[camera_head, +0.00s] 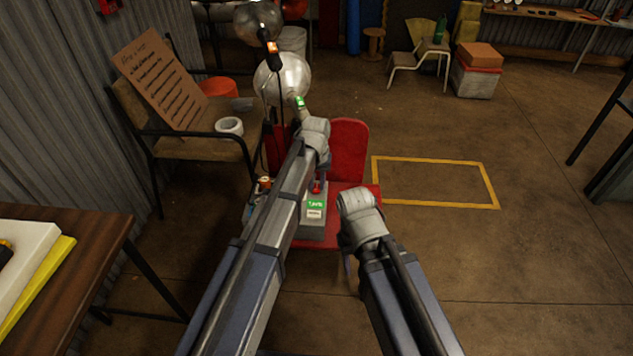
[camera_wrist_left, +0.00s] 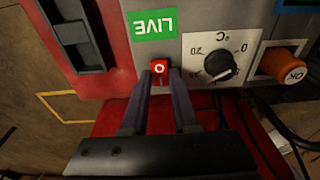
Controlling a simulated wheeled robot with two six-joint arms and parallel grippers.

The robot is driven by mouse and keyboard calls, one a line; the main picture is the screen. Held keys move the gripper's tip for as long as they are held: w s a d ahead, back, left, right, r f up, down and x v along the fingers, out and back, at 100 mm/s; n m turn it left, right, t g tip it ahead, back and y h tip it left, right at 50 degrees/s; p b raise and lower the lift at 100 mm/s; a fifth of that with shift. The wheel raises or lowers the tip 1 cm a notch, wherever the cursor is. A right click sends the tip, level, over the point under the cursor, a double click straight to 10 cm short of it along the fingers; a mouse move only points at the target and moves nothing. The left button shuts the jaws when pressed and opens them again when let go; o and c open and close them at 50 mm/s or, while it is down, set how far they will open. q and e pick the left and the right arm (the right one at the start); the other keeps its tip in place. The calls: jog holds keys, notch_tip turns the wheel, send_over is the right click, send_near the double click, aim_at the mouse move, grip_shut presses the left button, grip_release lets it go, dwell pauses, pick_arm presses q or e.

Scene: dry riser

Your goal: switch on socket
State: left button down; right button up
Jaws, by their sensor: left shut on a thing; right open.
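The socket is a small red switch marked O (camera_wrist_left: 158,69) on a grey panel (camera_wrist_left: 195,18) in the left wrist view. It sits beside a green LIVE label (camera_wrist_left: 153,24), which appears upside down. My left gripper (camera_wrist_left: 160,82) is shut on the red switch, one finger on each side of it. In the head view the left gripper (camera_head: 318,183) reaches down to the grey box (camera_head: 313,232) with the green label (camera_head: 315,204). My right gripper (camera_head: 348,266) hangs to the right of the box, open, its fingertips hardly visible.
A black temperature dial (camera_wrist_left: 219,65) and an orange OK button (camera_wrist_left: 285,64) are close to the switch. A red chair-like seat (camera_head: 349,150) stands behind the box. A wooden bench (camera_head: 200,148) is left. The floor (camera_head: 520,255) to the right is clear.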

aim_at(317, 187)
pick_arm(q)
jog(key=shift+w+g, duration=0.35)
jog(key=shift+g, duration=0.35)
jog(key=shift+s, duration=0.15)
jog(key=c, duration=0.7)
grip_release()
jog(key=shift+r, duration=0.1)
notch_tip(317, 187, up, 8)
jog(key=p, duration=0.7)
jog(key=shift+f+p, duration=0.2)
jog(key=shift+p, duration=0.2)
